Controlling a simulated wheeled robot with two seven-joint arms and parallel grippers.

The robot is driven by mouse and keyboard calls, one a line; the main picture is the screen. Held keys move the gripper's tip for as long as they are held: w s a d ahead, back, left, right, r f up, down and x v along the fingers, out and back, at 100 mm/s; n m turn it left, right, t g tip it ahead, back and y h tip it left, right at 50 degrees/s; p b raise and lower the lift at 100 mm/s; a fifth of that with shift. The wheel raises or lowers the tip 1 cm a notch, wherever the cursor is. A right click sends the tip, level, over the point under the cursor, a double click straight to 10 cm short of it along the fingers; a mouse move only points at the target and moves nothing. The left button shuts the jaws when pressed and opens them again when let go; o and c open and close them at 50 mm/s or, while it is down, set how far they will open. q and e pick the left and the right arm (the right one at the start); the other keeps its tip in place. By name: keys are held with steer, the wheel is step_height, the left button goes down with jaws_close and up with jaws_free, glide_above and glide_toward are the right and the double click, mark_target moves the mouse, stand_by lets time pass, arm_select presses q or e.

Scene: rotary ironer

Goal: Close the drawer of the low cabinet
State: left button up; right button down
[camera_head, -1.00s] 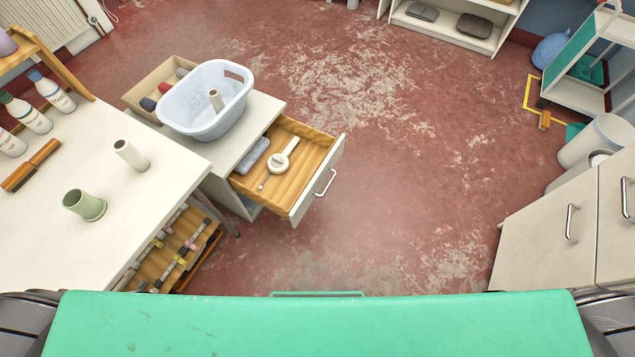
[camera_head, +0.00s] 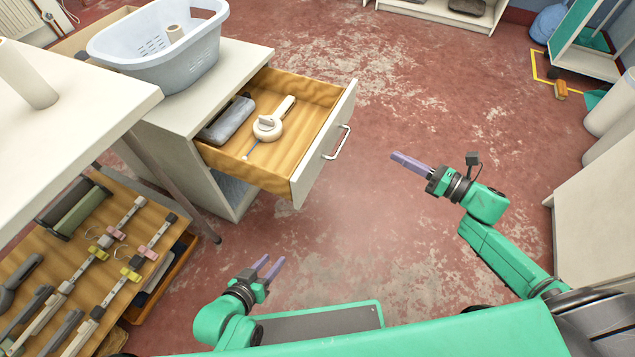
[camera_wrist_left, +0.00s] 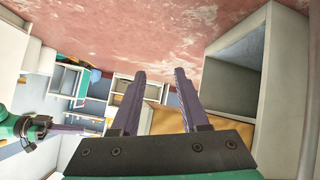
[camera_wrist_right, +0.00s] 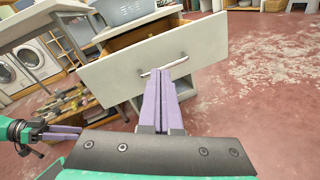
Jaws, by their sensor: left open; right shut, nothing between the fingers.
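The low cabinet (camera_head: 205,145) stands left of centre in the head view, with its drawer (camera_head: 305,150) pulled well out. The drawer front is white with a metal bar handle (camera_head: 337,142). A grey case (camera_head: 228,118) and a white tape-like tool (camera_head: 268,127) lie in the drawer. My right gripper (camera_head: 410,163) is shut and empty, to the right of the drawer front and apart from it in the head view. In the right wrist view its fingers (camera_wrist_right: 165,85) point toward the drawer handle (camera_wrist_right: 163,66). My left gripper (camera_head: 268,265) is open and empty, low in front of the cabinet.
A white table (camera_head: 85,85) is at the left, above a wooden shelf of tools (camera_head: 95,262). The red floor right of the drawer is clear. White cabinets (camera_head: 600,215) stand at the right.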

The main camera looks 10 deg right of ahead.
steer(key=s+a+n+g+y+b, duration=0.2)
steer(key=a+n+g+y, duration=0.1)
steer(key=a+n, duration=0.4)
arm_select(q)
steer(key=shift+w+d+f+n+t+h+b, duration=0.15)
steer(key=shift+w+d+f+t+h+b, duration=0.15)
steer(key=shift+t+b, duration=0.35)
steer(key=shift+w+d+f+n+t+h+b, duration=0.2)
steer(key=shift+d+f+t+h+b, duration=0.2)
steer(key=shift+t+b, duration=0.2)
arm_select(e)
glide_toward(318, 145)
steer(key=x, duration=0.6)
steer(key=shift+w+a+f, duration=0.1)
steer(key=shift+w+a, duration=0.1)
steer(key=shift+a, duration=0.1)
steer(key=shift+a, duration=0.1)
